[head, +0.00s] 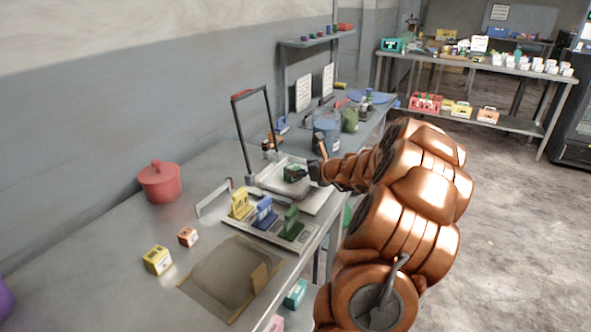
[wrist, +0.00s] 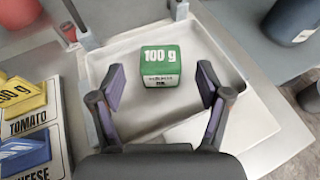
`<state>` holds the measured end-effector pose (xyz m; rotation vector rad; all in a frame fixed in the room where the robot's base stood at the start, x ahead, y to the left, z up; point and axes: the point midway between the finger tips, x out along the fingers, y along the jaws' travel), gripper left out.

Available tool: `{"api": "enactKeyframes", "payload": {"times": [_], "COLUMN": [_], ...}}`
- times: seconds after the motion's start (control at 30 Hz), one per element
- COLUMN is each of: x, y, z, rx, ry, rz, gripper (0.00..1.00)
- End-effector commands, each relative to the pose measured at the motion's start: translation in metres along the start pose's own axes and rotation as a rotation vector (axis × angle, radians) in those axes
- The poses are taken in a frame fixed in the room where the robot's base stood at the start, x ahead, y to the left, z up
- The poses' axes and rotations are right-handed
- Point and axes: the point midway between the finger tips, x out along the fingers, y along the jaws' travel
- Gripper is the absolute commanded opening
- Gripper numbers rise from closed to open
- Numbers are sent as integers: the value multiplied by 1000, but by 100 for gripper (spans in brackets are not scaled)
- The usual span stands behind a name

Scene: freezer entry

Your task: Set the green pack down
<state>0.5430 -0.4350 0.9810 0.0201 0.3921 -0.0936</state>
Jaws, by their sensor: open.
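Clear gaps show between the fingers and the pack. My arm comes in from the right in the head view.
A dark upright frame (head: 246,130) rises behind the tray. A red pot (head: 160,183) and blue jug (head: 327,130) stand on the bench.

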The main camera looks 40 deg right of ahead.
Motion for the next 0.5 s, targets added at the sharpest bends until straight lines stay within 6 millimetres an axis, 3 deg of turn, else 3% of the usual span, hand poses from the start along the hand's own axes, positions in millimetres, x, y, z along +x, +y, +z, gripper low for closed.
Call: {"api": "enactKeyframes", "payload": {"times": [0.3,0.5], "x": [-56,-76], "y": [0,0], "z": [0,0], "rx": [-2,-1], "ry": [-1,0], "rz": [-2,0], "gripper": [76,76]}}
